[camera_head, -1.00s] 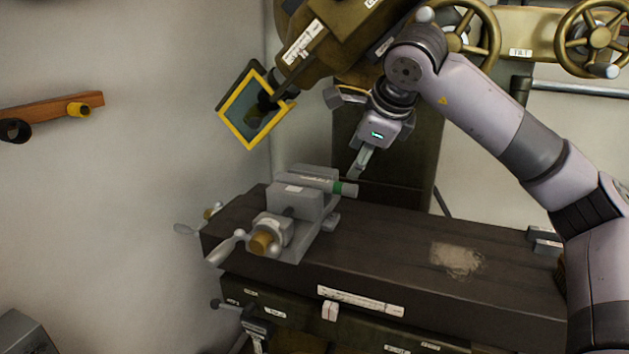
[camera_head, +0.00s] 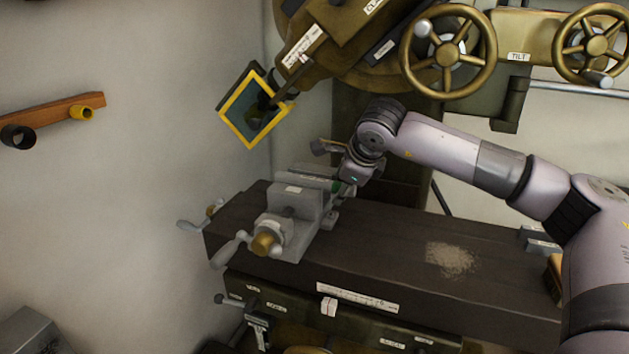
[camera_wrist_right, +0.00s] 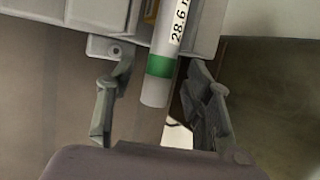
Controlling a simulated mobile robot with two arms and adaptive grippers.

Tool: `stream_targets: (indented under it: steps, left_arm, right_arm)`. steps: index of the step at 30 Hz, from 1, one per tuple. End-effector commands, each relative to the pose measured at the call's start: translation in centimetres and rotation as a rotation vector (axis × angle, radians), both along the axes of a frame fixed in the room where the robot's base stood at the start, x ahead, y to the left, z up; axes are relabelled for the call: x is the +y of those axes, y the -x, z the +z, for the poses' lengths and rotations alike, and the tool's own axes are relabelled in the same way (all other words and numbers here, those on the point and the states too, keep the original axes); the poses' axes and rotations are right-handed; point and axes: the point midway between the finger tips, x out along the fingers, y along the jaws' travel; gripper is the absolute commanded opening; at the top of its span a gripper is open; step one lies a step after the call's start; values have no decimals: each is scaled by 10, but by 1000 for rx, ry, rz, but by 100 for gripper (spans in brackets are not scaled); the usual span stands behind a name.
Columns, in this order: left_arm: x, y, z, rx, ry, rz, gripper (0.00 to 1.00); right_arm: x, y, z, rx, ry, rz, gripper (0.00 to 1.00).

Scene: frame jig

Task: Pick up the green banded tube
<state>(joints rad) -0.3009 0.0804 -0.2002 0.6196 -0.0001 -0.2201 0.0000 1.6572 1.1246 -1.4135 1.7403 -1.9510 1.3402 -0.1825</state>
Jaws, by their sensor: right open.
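The green banded tube (camera_wrist_right: 158,68) is pale grey with a green band near its end and a white label reading 28.6. It lies in the grey vise (camera_head: 289,208), its banded end sticking out; in the head view most of that end is hidden by my right gripper. My right gripper (camera_wrist_right: 153,85) is open, one finger on each side of the tube's end, with gaps visible on both sides. In the head view my right gripper (camera_head: 333,168) is at the vise's right side. My left gripper is not in view.
The vise sits on a dark machine table (camera_head: 400,259) with crank handles at its left. A yellow-framed guard (camera_head: 254,108) and the machine head hang above. Handwheels (camera_head: 449,52) are at upper right. A pile of chips (camera_head: 452,258) lies on the clear table right of the vise.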

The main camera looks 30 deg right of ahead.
Motion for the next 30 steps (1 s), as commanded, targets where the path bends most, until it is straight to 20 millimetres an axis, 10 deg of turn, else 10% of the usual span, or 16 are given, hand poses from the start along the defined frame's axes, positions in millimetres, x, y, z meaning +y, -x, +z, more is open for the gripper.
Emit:
stream_targets:
  steps: [30]
  left_arm:
    - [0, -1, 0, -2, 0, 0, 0]
  right_arm:
    - [0, 0, 1, -2, -1, 1, 0]
